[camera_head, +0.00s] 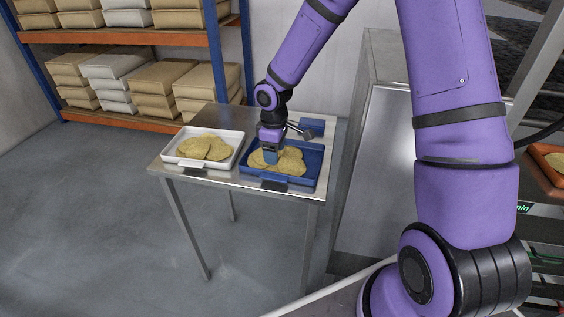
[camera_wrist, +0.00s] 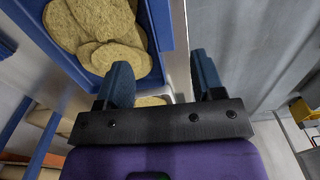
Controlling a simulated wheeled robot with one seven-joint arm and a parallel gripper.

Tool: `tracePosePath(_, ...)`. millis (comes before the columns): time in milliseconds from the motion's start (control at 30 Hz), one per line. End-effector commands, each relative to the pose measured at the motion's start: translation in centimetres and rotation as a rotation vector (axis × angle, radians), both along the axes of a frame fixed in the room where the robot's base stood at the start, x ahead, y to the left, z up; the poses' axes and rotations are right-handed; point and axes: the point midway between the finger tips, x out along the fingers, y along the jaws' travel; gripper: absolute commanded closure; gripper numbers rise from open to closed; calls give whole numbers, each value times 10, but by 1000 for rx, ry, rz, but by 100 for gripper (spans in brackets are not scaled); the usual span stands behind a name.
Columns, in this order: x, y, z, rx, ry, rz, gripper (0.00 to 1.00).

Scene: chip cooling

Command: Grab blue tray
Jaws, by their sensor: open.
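The blue tray (camera_head: 314,170) lies on the right part of a metal table and holds several round yellow chips (camera_head: 287,161). It has a tab at its front and another at its back. My gripper (camera_head: 270,153) appears over the tray's left part in the head view, hiding some of the chips. In the wrist view the blue tray (camera_wrist: 158,28) is at upper left, with its rim near my left finger. My gripper (camera_wrist: 160,60) is open, with both blue fingers apart and nothing held between them. Whether a finger touches the tray cannot be told.
A white tray (camera_head: 172,150) with similar chips stands left of the blue tray. The metal table (camera_head: 173,171) is small, with open floor (camera_head: 110,220) in front and left. A shelf (camera_head: 140,38) with stacked packages stands behind. A grey metal cabinet (camera_head: 374,150) is at the right.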

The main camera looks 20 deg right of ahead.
Motion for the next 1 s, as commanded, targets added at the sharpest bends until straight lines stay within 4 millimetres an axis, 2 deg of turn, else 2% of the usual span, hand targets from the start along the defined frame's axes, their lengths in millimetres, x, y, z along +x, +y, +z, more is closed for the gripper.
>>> tracePosePath(200, -1, 1, -33, 0, 4, 1, 38)
tracePosePath(467, -1, 1, -51, -1, 2, 0, 38)
tracePosePath(733, -1, 4, -87, -1, 3, 0, 38)
tracePosePath(1000, 0, 4, -98, -1, 1, -1, 38)
